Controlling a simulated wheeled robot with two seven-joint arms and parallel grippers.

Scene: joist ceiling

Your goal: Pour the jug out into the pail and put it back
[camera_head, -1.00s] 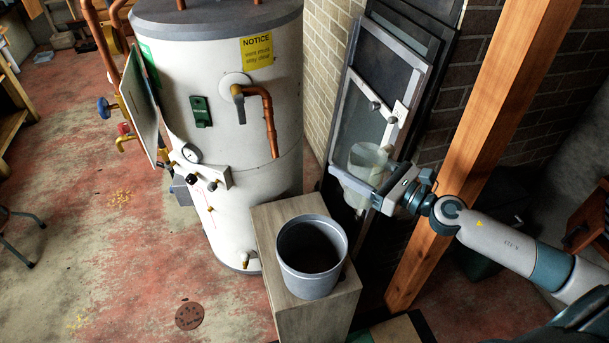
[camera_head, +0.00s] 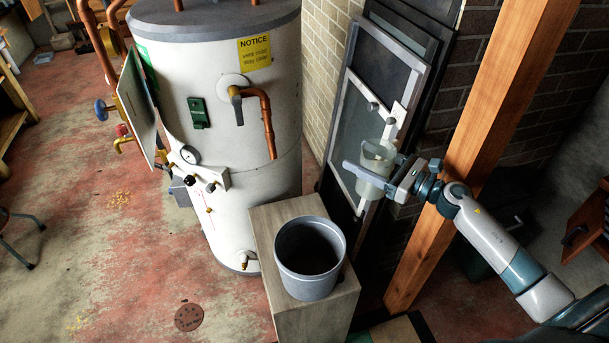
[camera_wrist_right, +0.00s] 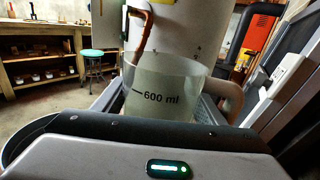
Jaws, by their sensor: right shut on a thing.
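A translucent jug (camera_head: 374,164) is held by my right gripper (camera_head: 376,178) in the head view. It is in the air, above and to the right of the pail, and looks close to upright. The right wrist view shows the jug (camera_wrist_right: 160,88) between the fingers, with a "600 ml" mark and its handle on the right. Cloudy content shows up to near that mark. The grey pail (camera_head: 311,289) stands upright on a wooden block, and its inside looks dark. My left gripper is not in view.
The wooden block (camera_head: 262,225) stands beside a large white tank (camera_head: 220,110) with copper pipes. Leaning framed panels (camera_head: 350,120) stand right behind the jug. A wooden post (camera_head: 440,200) rises close to my right arm. The floor at left is mostly clear.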

